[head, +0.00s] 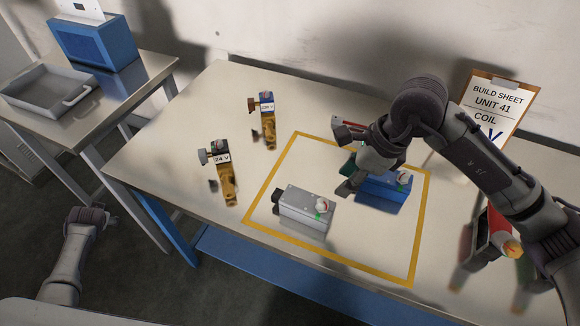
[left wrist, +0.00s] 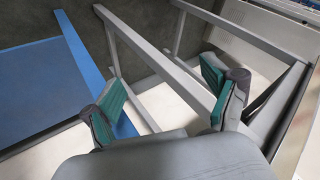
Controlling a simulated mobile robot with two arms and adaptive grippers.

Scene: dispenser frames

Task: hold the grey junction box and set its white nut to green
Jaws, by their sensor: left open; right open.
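The grey junction box (head: 300,207) lies inside the yellow outlined square on the table, with a black fitting at its left end. Its white nut (head: 321,204) is on top near the right end, with small red and green marks by it; which mark it points to is too small to tell. My right gripper (head: 348,175) is open above and behind the grey box, beside a blue box (head: 382,192), and does not appear to hold anything. My left gripper shows in the left wrist view (left wrist: 163,98), open and empty, away from the box, with table legs beyond it.
A build sheet clipboard (head: 495,105) stands at the back right. A side table holds a grey tray (head: 48,92).

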